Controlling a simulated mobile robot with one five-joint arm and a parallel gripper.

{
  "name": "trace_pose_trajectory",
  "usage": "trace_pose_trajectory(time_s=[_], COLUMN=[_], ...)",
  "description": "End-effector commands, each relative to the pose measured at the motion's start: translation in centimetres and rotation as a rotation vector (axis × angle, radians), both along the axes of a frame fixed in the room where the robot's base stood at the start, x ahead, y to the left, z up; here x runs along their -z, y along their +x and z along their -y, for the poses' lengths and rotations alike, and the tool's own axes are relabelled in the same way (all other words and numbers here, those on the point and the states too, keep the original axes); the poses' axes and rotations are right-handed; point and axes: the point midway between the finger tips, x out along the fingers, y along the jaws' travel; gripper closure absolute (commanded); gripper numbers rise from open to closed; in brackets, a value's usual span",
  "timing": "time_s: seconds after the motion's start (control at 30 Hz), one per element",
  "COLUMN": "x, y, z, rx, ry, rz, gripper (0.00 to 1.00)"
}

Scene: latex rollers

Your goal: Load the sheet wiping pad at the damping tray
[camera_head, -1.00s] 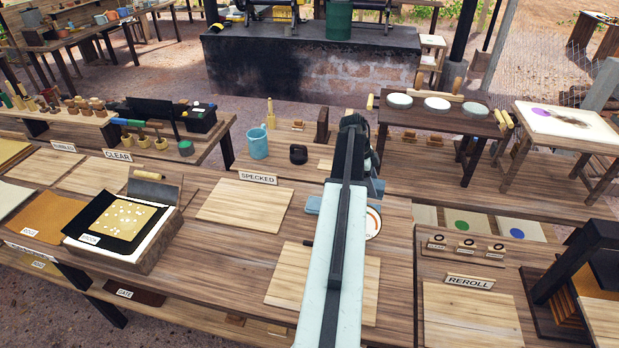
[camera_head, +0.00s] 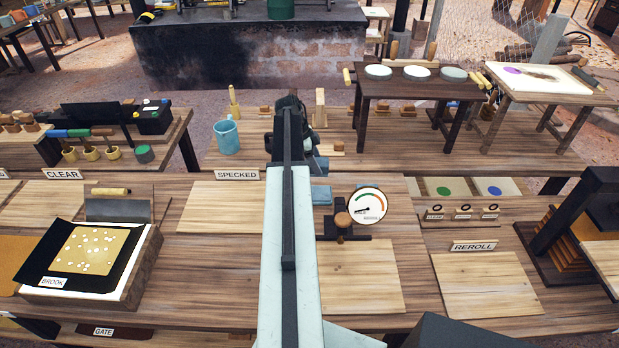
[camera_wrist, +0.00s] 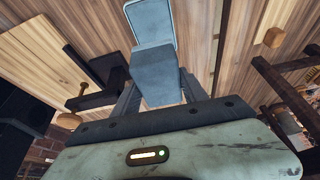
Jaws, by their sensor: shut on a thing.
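My gripper (camera_wrist: 156,88) is shut on a blue-grey block, which looks like the wiping pad (camera_wrist: 156,72), in the wrist view. A flat blue-grey piece with a pale rim, apparently the damping tray (camera_wrist: 150,18), lies on the wood just beyond the pad. I cannot tell whether the two touch. In the head view, part of that blue-grey tray (camera_head: 321,195) shows right of my arm, beside the round gauge. My arm covers the rest, and my fingertips are hidden there.
A dark stand with a wooden knob (camera_head: 342,222) and a round gauge (camera_head: 368,206) stand right of my arm. A speckled sheet (camera_head: 90,250) labelled BROOK lies on a box at left. A blue mug (camera_head: 227,136) stands behind. Bare boards (camera_head: 486,283) lie at right.

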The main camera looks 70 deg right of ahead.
Motion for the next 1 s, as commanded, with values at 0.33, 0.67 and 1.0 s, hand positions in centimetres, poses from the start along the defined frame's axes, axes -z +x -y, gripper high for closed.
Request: trace_pose_trajectory(time_s=[0.33, 0.67, 1.0], x=[4.2, 5.1, 9.3], y=[0.0, -0.1, -0.1], z=[0.0, 0.0, 0.1], rx=[0.000, 0.001, 0.002], ry=[0.000, 0.000, 0.000], rz=[0.000, 0.000, 0.000], gripper=[0.82, 0.82, 0.82])
